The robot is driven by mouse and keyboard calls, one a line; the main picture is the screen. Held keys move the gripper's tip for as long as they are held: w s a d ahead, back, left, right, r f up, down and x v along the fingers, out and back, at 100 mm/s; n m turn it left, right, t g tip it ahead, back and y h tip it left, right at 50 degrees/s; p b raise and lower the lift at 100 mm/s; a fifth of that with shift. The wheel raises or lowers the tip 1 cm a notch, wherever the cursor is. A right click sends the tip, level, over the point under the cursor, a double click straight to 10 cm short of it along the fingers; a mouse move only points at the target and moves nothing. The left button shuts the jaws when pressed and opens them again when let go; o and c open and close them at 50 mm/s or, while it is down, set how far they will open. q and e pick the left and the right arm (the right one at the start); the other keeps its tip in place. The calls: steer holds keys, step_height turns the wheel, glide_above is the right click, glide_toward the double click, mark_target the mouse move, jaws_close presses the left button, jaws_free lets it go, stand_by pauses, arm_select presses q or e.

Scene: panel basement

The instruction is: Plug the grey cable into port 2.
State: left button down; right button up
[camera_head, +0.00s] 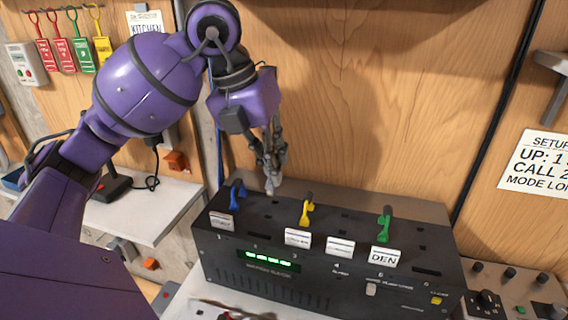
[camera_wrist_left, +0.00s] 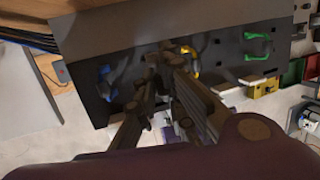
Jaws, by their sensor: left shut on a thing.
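A black switch box (camera_head: 330,255) has numbered ports along its top and front. My left gripper (camera_head: 272,175) points down over its top, between the blue plug (camera_head: 236,196) and the yellow plug (camera_head: 305,209), around port 2. Its fingers are shut on a small light grey piece (camera_head: 272,184), apparently the grey cable's plug. The fingers hide most of it, and I cannot tell whether it touches the port. In the left wrist view the fingers (camera_wrist_left: 168,62) close over the box (camera_wrist_left: 225,50), between blue (camera_wrist_left: 107,82) and yellow (camera_wrist_left: 190,66). My right gripper is not in view.
A green plug (camera_head: 385,222) with a DEN card (camera_head: 385,256) stands to the right on the box. Other cards stand along its front edge. A white shelf (camera_head: 150,215) is at left, a control panel (camera_head: 515,295) at right. The wooden wall (camera_head: 400,100) is close behind.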

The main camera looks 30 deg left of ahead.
arm_select(q)
steer(key=shift+s+a+f, duration=0.15)
steer(key=shift+s+f, duration=0.35)
steer(key=shift+f+b, duration=0.45)
steer(key=shift+f, duration=0.2)
steer(key=shift+b+x, duration=0.3)
steer(key=shift+x, duration=0.45)
steer(key=shift+s+a+f, duration=0.1)
steer(key=shift+a+f, duration=0.05)
steer(key=shift+f, duration=0.15)
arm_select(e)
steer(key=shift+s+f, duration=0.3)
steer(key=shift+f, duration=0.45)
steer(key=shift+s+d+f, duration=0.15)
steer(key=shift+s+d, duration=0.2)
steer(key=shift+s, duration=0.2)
arm_select(q)
steer(key=shift+f, duration=0.15)
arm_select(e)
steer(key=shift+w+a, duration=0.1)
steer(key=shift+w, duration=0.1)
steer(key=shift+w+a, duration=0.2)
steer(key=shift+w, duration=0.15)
